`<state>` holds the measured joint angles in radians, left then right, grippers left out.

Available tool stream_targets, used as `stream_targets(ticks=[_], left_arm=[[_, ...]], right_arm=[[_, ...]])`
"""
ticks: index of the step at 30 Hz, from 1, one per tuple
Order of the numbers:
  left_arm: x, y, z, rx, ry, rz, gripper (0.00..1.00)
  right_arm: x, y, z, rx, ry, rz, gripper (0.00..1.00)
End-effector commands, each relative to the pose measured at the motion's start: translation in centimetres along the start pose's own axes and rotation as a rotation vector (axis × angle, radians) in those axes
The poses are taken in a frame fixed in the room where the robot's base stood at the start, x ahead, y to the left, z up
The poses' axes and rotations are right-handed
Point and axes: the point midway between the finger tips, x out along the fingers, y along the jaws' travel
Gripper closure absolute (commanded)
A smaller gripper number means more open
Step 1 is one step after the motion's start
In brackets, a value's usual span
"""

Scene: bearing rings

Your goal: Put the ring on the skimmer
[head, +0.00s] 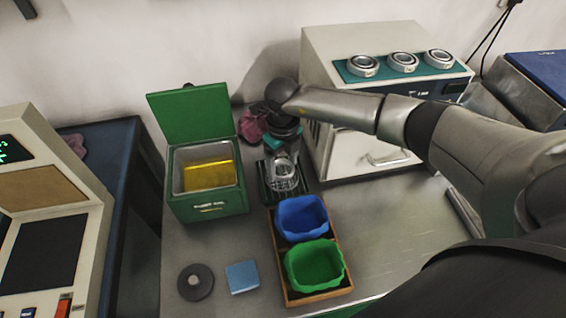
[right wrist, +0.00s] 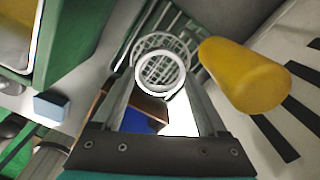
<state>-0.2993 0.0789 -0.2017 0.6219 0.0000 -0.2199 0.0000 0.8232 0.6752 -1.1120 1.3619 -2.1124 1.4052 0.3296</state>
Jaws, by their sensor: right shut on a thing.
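My right gripper (head: 284,160) reaches down over a dark green rack beside the pale oven. In the right wrist view its two fingers (right wrist: 161,88) are shut on a pale metal ring (right wrist: 160,93). The skimmer (right wrist: 152,40), a round wire mesh, shows behind and through the ring; whether they touch I cannot tell. In the head view the skimmer's mesh (head: 286,185) shows just below the gripper on the rack. A thick yellow cylinder (right wrist: 245,75), possibly the skimmer's handle, stands close right of the fingers. My left gripper is not in view.
Three more rings (head: 402,62) lie on a teal mat on the oven. A green box (head: 207,206) with yellow liquid stands left. Blue (head: 302,216) and green (head: 314,266) bins sit in a wooden tray in front. A grey disc (head: 195,282) and blue block (head: 242,277) lie nearby.

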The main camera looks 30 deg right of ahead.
Motion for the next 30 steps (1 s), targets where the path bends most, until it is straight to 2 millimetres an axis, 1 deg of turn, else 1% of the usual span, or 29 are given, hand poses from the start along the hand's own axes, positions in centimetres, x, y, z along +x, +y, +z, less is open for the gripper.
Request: stream_targets(ticks=[8,30], left_arm=[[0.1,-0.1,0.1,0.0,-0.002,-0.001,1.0],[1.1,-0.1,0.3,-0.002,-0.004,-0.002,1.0]], right_arm=[[0.1,0.0,0.0,0.0,-0.001,0.0,0.78],[1.3,0.0,0.0,0.0,0.0,0.0,0.78]])
